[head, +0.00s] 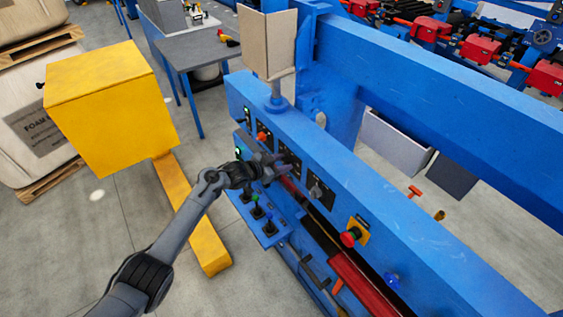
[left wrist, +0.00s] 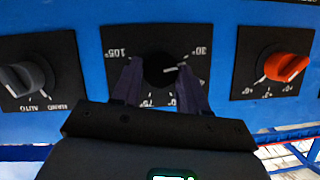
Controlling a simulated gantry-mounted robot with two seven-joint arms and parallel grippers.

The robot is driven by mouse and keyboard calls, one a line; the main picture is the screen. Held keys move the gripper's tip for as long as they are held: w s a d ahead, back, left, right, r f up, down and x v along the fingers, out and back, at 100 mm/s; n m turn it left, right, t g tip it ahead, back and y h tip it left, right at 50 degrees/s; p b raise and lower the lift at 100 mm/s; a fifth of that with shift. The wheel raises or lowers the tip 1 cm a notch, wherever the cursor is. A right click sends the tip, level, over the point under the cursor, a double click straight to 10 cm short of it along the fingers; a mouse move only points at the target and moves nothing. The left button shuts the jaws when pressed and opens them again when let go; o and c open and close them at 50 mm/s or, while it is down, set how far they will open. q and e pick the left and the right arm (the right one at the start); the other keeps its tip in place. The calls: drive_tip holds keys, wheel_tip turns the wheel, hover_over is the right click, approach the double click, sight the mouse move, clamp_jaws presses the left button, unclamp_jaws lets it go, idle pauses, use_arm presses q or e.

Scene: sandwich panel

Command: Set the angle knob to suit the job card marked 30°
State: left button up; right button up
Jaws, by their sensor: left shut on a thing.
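The angle knob (left wrist: 160,70) is a dark round knob on a black plate (left wrist: 147,38) with degree marks, upside down in the left wrist view. Its white pointer line points right in that view, near and a little below the 30° label. My left gripper (left wrist: 158,78) is shut on the angle knob, one finger on each side. In the head view my left gripper (head: 278,167) is at the blue panel's face and hides most of the knob. No readable job card shows; a beige board (head: 268,42) stands above the panel, its printing not visible. My right gripper is not in view.
An orange knob (left wrist: 287,67) and a grey HAND/AUTO selector (left wrist: 24,76) flank the angle knob. Small levers (head: 256,212) stand on a ledge below. A red button (head: 349,237) and a blue button (head: 391,280) lie along the panel. A yellow box (head: 105,100) stands left.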

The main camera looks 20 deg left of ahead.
use_arm(q)
drive_tip(key=shift+a+n+g+h, duration=0.1)
drive_tip(key=shift+n+g+h, duration=0.3)
drive_tip(key=shift+n, duration=0.4)
drive_tip(key=o, duration=1)
drive_tip(key=shift+o, duration=0.2)
drive_tip(key=shift+s+a+r, duration=0.3)
drive_tip(key=shift+s+a, duration=0.05)
drive_tip(key=shift+s, duration=0.05)
drive_tip(key=p+v, duration=0.1)
drive_tip(key=v, duration=0.8)
drive_tip(key=shift+s+a+p, duration=0.2)
drive_tip(key=shift+p, duration=0.2)
